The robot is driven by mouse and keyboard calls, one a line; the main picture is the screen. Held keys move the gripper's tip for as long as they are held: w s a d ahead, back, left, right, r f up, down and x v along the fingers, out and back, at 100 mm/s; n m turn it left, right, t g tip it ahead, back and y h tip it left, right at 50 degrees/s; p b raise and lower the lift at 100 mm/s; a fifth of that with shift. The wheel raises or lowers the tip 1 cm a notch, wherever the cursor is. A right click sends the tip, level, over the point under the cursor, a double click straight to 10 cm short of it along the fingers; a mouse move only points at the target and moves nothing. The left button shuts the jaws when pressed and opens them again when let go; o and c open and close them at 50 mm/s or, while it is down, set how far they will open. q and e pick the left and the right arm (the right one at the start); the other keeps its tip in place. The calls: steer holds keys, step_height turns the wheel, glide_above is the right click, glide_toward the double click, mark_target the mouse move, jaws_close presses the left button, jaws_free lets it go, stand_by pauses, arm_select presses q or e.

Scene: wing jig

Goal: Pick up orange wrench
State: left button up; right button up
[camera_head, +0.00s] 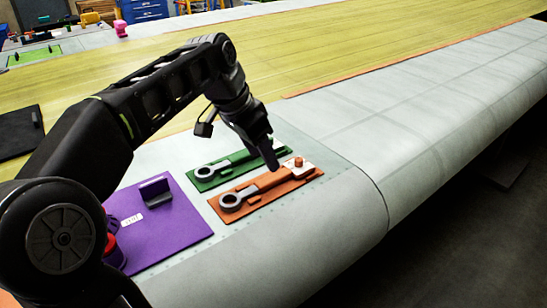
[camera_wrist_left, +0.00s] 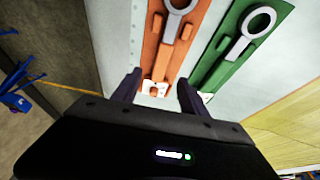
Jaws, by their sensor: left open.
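The orange wrench (camera_head: 262,185) lies on an orange holder board (camera_head: 257,203) on the grey wing surface. Its grey ring end points to the lower left and its orange handle to the upper right. My left gripper (camera_head: 270,158) is above the handle's far end, pointing down. In the left wrist view, the open fingers (camera_wrist_left: 158,90) are on either side of the orange board's white-labelled end, with the wrench (camera_wrist_left: 168,40) beyond them. My right gripper is not in view.
A green board with a green wrench (camera_head: 228,164) lies just behind the orange one; it also shows in the left wrist view (camera_wrist_left: 232,48). A purple board (camera_head: 172,225) with an upright block is at the left. The wing surface to the right (camera_head: 430,110) is clear.

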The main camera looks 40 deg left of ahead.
mark_target(275, 176)
arm_select(q)
steer(key=shift+w+a+r, duration=0.15)
steer(key=shift+w, duration=0.1)
steer(key=shift+s+r, duration=0.1)
steer(key=shift+s, duration=0.1)
steer(key=shift+x, duration=1.4)
steer(key=shift+p+x, duration=0.65)
steer(key=shift+x, duration=1.95)
steer(key=shift+w, duration=0.1)
steer(key=shift+c, duration=0.3)
jaws_close()
